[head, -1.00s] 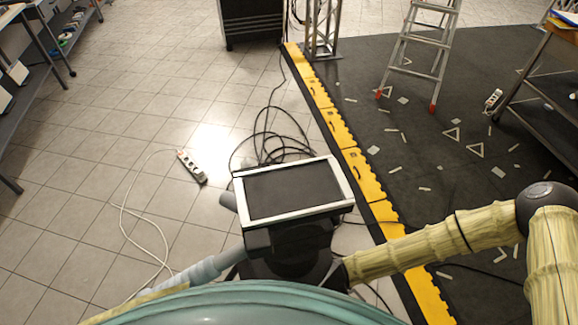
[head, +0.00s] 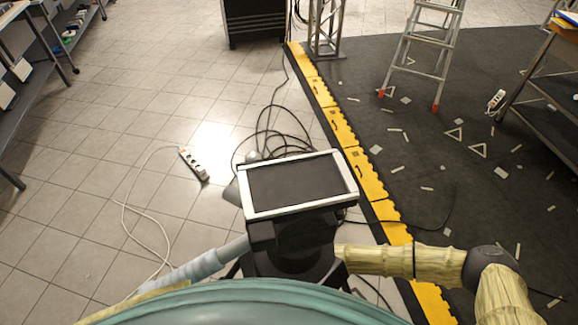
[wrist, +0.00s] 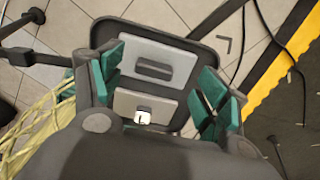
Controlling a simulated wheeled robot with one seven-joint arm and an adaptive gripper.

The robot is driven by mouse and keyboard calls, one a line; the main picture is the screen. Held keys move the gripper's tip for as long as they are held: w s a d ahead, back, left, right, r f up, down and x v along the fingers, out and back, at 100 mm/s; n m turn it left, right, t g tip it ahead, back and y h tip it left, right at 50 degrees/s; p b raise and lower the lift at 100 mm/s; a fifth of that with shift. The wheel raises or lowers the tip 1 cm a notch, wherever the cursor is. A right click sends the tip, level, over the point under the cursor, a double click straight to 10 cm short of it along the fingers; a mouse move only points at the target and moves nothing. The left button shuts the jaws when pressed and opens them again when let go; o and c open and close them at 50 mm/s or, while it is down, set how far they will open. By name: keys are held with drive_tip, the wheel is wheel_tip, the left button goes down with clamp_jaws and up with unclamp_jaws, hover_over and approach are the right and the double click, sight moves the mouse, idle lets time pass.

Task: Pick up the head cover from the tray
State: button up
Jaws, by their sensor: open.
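In the wrist view, my gripper (wrist: 163,75) is open, with green pads apart on the left and right. A dark grey tray (wrist: 205,47) with rounded corners lies beyond the fingers. Between the pads are two light grey plates, the far one (wrist: 172,58) with a dark rounded slot. A small white piece (wrist: 143,116) with a dark mark sits at the near plate (wrist: 125,103). I cannot tell which of these is the head cover. Nothing is visibly gripped. The near end of the tray is hidden by my gripper. In the head view I cannot make out the fingers.
In the head view, a white-framed dark panel (head: 300,184) stands in the middle. Black cables (head: 268,142) and a power strip (head: 193,163) lie on the tiles. Yellow edging (head: 345,130) borders a black mat, which carries a ladder (head: 422,55). Tiled floor at left is mostly clear.

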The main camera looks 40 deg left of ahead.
drive_tip(key=shift+s+d+f+p, duration=0.1)
drive_tip(key=shift+s+f+p, duration=0.15)
drive_tip(key=shift+f, duration=0.35)
drive_tip(key=shift+s+d+f+p, duration=0.15)
drive_tip(key=shift+f+p, duration=0.25)
drive_tip(key=shift+f, duration=0.25)
drive_tip(key=shift+s+d+f+p, duration=0.1)
drive_tip(key=shift+s+f+p, duration=0.15)
drive_tip(key=shift+f, duration=0.35)
drive_tip(key=shift+w+f, duration=0.15)
drive_tip(key=shift+f, duration=0.6)
drive_tip(key=c, duration=1.1)
